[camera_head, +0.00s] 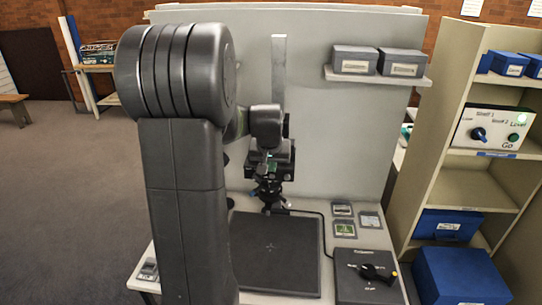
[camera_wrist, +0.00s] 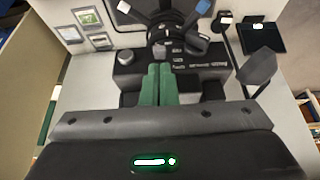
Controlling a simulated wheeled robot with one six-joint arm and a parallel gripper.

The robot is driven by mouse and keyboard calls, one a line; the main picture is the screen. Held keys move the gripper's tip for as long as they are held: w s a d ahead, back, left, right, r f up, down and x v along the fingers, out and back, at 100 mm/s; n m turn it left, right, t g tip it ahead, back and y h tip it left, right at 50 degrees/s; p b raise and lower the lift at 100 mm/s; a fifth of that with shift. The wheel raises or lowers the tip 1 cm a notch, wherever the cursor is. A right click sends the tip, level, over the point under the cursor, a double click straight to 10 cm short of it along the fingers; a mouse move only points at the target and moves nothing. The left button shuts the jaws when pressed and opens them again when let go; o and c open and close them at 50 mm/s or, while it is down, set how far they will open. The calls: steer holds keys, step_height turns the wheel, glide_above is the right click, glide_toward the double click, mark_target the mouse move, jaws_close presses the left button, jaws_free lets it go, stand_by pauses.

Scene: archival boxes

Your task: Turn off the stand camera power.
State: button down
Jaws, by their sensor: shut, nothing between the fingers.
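My gripper (camera_head: 271,168) is in front of the grey panel, above the back of the copy stand. Its green fingers (camera_wrist: 159,84) are shut and empty in the wrist view, over a dark camera-like body (camera_wrist: 186,62) with dials and small white labels. I cannot tell whether the fingers touch it. In the head view the dark body (camera_head: 270,190) shows partly below my gripper, with blue parts. A black control box (camera_head: 352,292) with a rotary knob (camera_head: 376,271) and white lettering sits at the front right; its lettering is too small to read surely.
A dark mat (camera_head: 275,270) lies on the table. Several small framed cards (camera_head: 343,209) lie right of it. Two grey boxes (camera_head: 355,60) stand on a wall shelf (camera_head: 372,77). A beige shelving unit (camera_head: 440,120) on the right holds blue boxes (camera_head: 460,275) and a white switch panel (camera_head: 497,128).

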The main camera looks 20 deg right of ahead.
steer(key=shift+x, duration=0.9)
steer(key=shift+f, duration=0.1)
steer(key=shift+f+b, duration=0.1)
steer(key=shift+b, duration=0.5)
steer(key=shift+s+t, duration=0.1)
steer(key=shift+t, duration=0.2)
